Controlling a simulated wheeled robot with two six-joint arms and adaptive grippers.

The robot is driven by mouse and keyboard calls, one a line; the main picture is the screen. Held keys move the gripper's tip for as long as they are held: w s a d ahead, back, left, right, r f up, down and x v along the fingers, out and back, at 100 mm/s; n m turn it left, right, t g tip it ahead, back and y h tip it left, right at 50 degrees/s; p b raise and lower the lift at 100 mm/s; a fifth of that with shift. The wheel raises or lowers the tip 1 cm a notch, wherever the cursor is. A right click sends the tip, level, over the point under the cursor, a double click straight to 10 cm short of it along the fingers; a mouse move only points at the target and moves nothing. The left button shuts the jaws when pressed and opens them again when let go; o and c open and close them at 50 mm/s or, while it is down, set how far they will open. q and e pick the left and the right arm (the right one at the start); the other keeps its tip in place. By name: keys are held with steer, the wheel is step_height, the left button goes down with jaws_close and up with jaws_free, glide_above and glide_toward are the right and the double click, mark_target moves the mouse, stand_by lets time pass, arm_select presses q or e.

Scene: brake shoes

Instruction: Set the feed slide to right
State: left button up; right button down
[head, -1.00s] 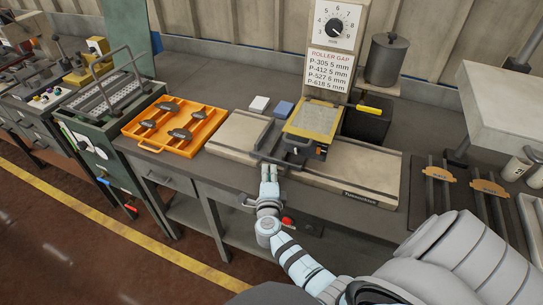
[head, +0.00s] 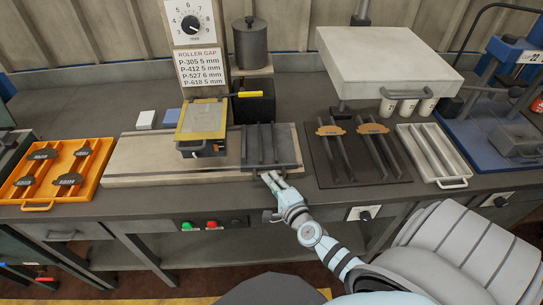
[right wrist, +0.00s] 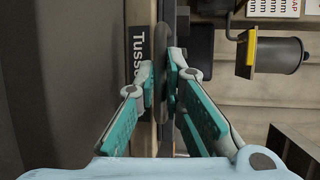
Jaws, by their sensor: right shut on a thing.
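The feed slide (head: 258,147) is a dark flat carriage with raised rails. In the head view it lies at the right end of the long beige machine base (head: 130,160), to the right of the yellow-topped roller unit (head: 202,120). My right gripper (head: 270,178) is at the slide's front edge, shut on its handle. In the right wrist view the fingers close on a dark, rounded handle (right wrist: 164,65), beside the base's name label (right wrist: 136,48). The fingers partly hide the handle. My left gripper is not in view.
An orange tray (head: 22,193) with several dark brake shoes stands at the left. To the right are a dark rack with labelled shoes (head: 322,165) and a light slotted tray (head: 458,183). A dial panel (head: 191,25) stands behind. The bench front has green and red buttons (head: 211,225).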

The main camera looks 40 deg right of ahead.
steer(key=shift+s+d+f, duration=0.1)
steer(key=shift+s+d, duration=0.1)
steer(key=c, duration=1.7)
jaws_free()
steer(key=shift+s+d, duration=0.1)
steer(key=shift+d, duration=0.2)
steer(key=shift+a, duration=0.1)
steer(key=shift+s+a, duration=0.1)
steer(key=shift+s, duration=0.25)
steer(key=v, duration=1.1)
steer(key=shift+s, duration=0.15)
